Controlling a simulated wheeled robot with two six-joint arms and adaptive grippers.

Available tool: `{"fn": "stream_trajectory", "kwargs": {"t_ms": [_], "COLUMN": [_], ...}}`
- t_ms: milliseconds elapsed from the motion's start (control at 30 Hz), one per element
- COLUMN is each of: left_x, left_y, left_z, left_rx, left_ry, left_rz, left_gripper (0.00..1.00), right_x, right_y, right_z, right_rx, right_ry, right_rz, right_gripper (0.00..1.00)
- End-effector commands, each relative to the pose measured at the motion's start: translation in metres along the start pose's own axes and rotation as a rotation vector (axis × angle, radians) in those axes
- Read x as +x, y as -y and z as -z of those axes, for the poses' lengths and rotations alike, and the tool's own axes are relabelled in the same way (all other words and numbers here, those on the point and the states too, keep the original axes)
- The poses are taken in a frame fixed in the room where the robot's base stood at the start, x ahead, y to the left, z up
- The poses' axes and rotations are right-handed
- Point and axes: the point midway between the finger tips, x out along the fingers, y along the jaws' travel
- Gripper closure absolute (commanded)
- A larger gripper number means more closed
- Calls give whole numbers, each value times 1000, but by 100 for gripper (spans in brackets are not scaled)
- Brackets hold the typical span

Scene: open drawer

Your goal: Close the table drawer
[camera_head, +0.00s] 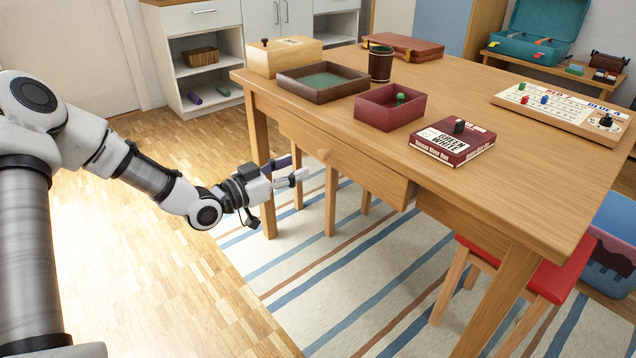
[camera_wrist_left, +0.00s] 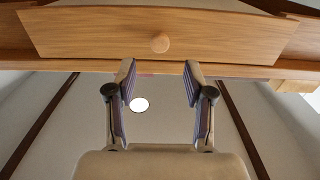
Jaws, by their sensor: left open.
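The wooden table (camera_head: 500,95) has a drawer (camera_head: 345,158) in its long front side, with a round wooden knob (camera_head: 323,154). The drawer front stands out from the table's side, so the drawer is partly open. My left gripper (camera_head: 297,172) is open and empty, low in front of the drawer near the knob. In the left wrist view the drawer front (camera_wrist_left: 95,35) spans the top, with its knob (camera_wrist_left: 160,42) centred beyond the open fingertips of the left gripper (camera_wrist_left: 160,70). The fingers appear apart from the knob. My right gripper is not in view.
On the table are a wooden box (camera_head: 284,57), a dark tray (camera_head: 323,82), a brown cup (camera_head: 380,64), a maroon box (camera_head: 390,106), a game box (camera_head: 453,141) and a long game board (camera_head: 563,110). A red stool (camera_head: 525,275) stands under the right side. Floor at left is clear.

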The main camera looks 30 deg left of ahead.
Motion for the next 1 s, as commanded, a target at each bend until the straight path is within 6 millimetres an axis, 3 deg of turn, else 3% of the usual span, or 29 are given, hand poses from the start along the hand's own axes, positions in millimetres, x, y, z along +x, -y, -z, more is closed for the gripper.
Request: {"fn": "stream_trajectory", "kwargs": {"t_ms": [167, 500, 767, 800, 933, 1000], "left_x": [17, 74, 78, 78, 78, 78], "left_y": [0, 0, 1, 1, 1, 1], "left_z": [-1, 0, 2, 2, 2, 2], "left_rx": [5, 1, -3, -3, -2, -2], "left_ry": [3, 3, 1, 1, 1, 1], "left_rz": [-2, 0, 2, 2, 2, 2], "left_gripper": [48, 48, 48, 55, 100, 100], "right_x": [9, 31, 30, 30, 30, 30], "right_y": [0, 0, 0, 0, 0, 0], "right_z": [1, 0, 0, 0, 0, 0], "right_rx": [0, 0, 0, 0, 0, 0], "right_ry": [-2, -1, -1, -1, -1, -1], "right_rz": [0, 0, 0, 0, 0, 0], "right_gripper": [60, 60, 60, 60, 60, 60]}}
